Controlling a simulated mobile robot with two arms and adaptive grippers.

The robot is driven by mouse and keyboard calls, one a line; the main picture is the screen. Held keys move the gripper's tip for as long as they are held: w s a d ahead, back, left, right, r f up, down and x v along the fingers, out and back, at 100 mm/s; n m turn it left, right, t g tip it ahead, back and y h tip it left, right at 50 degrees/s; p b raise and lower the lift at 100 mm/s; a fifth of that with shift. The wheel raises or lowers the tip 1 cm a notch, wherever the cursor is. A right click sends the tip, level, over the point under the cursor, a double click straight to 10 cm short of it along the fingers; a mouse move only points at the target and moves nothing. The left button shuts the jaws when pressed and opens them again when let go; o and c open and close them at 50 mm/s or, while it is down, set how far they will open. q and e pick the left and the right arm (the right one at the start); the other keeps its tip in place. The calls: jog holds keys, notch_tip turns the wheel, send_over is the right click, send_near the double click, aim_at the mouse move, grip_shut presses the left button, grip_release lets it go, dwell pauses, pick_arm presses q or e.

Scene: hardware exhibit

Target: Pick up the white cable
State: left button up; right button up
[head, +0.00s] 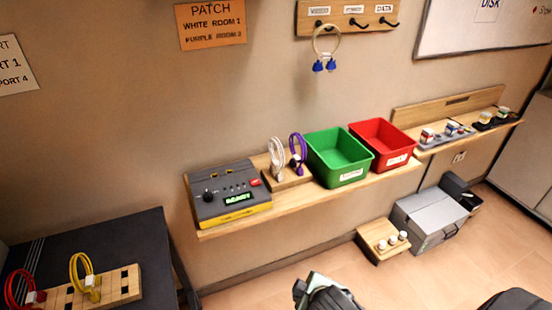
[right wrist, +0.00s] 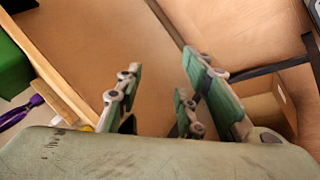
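The white cable (head: 277,157) hangs looped and upright on a small wooden holder (head: 287,182) on the wall shelf, left of the purple cable (head: 298,152). My right gripper (head: 308,286) is at the bottom of the head view, in front of and apart from the shelf. In the right wrist view its green-padded fingers (right wrist: 160,85) are spread with nothing between them. The purple cable also shows at that view's left edge (right wrist: 22,112); the white cable is not visible there. My left gripper is not in view.
A grey device (head: 227,195) stands left of the holder; a green bin (head: 340,158) and red bin (head: 383,143) stand right. The shelf's front edge (head: 300,207) juts from the wall. A wooden box (head: 382,241) and grey case (head: 430,220) are on the floor.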

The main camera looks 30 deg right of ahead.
jog(key=w+d+r+n+t+h, duration=0.2)
jog(key=w+d+r+n, duration=0.15)
jog(key=w, duration=0.25)
jog(key=n+t, duration=0.9)
jog(key=n, duration=1.3)
send_near(282, 166)
jog(key=w, duration=0.4)
jog(key=shift+m+y, duration=0.25)
jog(key=shift+y, duration=0.05)
jog(key=x, duration=0.3)
jog(key=d+p+x, duration=0.1)
jog(key=x, duration=0.3)
jog(key=shift+s, duration=0.1)
jog(key=shift+c, duration=0.3)
grip_shut()
